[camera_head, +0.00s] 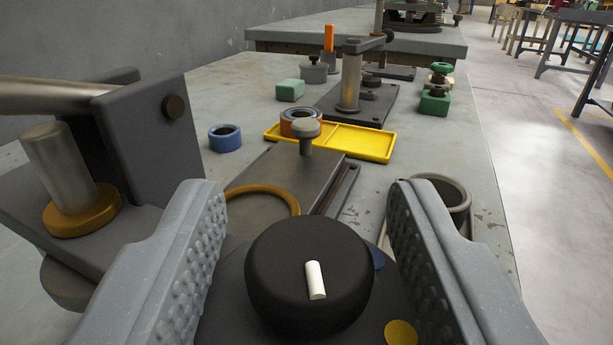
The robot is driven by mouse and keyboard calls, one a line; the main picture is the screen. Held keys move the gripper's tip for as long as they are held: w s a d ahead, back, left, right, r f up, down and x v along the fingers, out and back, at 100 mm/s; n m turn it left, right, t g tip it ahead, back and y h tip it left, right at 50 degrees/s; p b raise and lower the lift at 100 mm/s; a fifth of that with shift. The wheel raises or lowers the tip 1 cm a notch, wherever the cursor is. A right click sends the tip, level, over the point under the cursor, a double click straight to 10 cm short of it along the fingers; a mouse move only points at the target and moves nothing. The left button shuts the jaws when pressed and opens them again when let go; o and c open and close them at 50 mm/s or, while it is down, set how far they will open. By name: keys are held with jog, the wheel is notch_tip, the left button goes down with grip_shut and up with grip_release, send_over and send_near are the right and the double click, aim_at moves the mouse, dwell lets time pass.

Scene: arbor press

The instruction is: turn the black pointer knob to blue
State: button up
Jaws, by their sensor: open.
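The black pointer knob (285,262) sits on a dark base plate at the bottom middle. Its short white mark (315,281) lies on the near part of the top and runs toward me, slightly right. A blue dot (378,259) is on the plate just right of the knob, partly hidden. A yellow dot (401,333) lies nearer, at the lower right. The white mark does not line up with the blue dot. My gripper (306,215) is open, with one finger on each side of the knob and gaps between.
A dark press frame with a metal bar (55,95) stands close at left. A grey ring (440,195) is beyond my right finger. A yellow tray (360,143), blue ring (225,138) and green blocks (434,103) lie farther along the bench.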

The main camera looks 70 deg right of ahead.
jog(key=shift+w+d, duration=0.1)
jog(key=shift+d, duration=0.05)
jog(key=c, duration=0.9)
